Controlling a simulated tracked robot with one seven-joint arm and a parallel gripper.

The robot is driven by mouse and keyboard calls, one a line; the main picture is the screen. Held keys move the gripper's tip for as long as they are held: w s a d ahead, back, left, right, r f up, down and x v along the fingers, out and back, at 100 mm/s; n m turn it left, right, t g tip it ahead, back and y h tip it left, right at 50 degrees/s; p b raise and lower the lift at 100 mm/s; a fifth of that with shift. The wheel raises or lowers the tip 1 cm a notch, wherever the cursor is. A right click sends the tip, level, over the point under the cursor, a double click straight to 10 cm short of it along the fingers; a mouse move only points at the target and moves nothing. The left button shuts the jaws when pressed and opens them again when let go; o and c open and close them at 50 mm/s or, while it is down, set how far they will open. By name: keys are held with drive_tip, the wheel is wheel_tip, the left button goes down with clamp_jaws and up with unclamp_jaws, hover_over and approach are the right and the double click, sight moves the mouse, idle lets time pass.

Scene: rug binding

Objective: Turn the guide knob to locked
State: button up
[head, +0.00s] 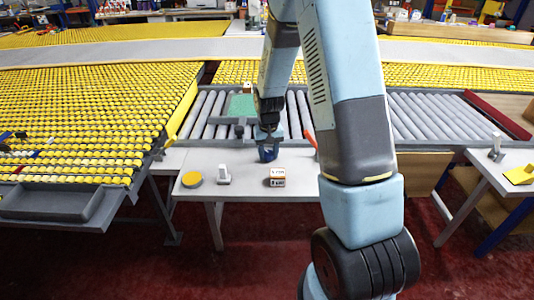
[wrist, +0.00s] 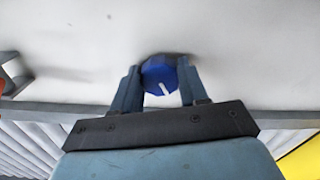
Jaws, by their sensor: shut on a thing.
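The guide knob (wrist: 160,76) is blue with a white pointer line, and it sits against a pale surface in the wrist view. My gripper (wrist: 160,88) has one finger on each side of the knob and is shut on it. The white line points down and slightly to the right in that view. In the head view my gripper (head: 268,137) reaches down over the blue knob (head: 268,154) at the back of the small white table (head: 240,163). The gripper partly hides the knob there, and no lock marking can be read.
On the white table are a yellow disc (head: 192,179), a white upright piece (head: 223,175) and a small labelled block (head: 277,177). An orange-red piece (head: 310,138) stands right of the knob. Grey rollers (head: 210,112) lie behind. A second table (head: 500,170) is at right.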

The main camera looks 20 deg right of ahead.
sight(268, 153)
drive_tip(key=shift+w+n, duration=0.2)
drive_tip(key=shift+n, duration=0.1)
drive_tip(key=o, duration=1.1)
drive_tip(key=shift+s, duration=0.1)
drive_tip(key=shift+c, duration=0.2)
wheel_tip(268, 153, up, 14)
drive_tip(key=shift+f, duration=0.15)
